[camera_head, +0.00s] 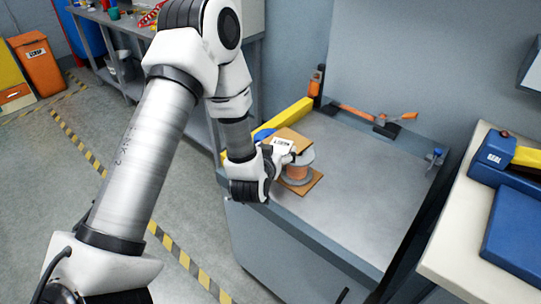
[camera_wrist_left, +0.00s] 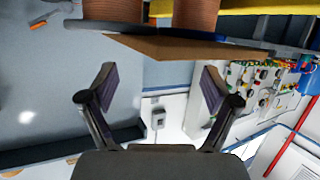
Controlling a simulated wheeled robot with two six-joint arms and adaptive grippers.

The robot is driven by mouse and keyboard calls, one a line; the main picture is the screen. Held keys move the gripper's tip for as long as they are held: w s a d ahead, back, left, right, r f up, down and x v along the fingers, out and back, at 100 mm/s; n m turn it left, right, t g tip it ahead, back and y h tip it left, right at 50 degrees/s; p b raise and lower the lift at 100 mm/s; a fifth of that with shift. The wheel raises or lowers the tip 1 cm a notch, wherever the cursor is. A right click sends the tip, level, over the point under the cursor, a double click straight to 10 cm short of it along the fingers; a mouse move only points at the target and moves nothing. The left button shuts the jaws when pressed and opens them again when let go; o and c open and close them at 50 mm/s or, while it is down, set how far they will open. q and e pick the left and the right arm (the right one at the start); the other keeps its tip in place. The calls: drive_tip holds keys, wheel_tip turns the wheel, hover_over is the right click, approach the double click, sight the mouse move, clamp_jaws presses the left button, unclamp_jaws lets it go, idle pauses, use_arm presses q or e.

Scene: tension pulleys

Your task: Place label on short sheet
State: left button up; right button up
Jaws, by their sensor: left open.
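My right gripper is out of view.
The metal bench (camera_head: 361,178) is clear to the right of the stack. A yellow bar (camera_head: 290,118) lies behind it, and an orange-handled tool (camera_head: 357,112) is at the back. A side table with a blue sealer (camera_head: 500,158) stands at right.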

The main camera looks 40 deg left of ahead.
use_arm(q)
drive_tip(key=v, duration=0.7)
drive_tip(key=s+d+f+g+h, duration=0.1)
drive_tip(key=s+f, duration=0.1)
drive_tip(key=f, duration=0.2)
drive_tip(key=s+d+f+m+g, duration=0.1)
drive_tip(key=s+d+f+g, duration=0.1)
drive_tip(key=f, duration=0.2)
drive_tip(key=s+d+f+m+g+h, duration=0.1)
drive_tip(key=s+f, duration=0.1)
drive_tip(key=f, duration=0.3)
drive_tip(key=shift+s+d+g+h, duration=0.15)
drive_tip(key=shift+d+g+h, duration=0.15)
drive_tip(key=shift+d, duration=0.1)
drive_tip(key=s+d+f+m+g+h, duration=0.1)
drive_tip(key=s+d+f+g, duration=0.1)
drive_tip(key=s+f+g, duration=0.2)
drive_tip(key=s+d+f+m+g+h, duration=0.1)
drive_tip(key=s+d+f+g, duration=0.2)
drive_tip(key=s+f, duration=0.7)
drive_tip(key=s+g, duration=0.2)
drive_tip(key=s, duration=0.3)
drive_tip(key=shift+s, duration=0.15)
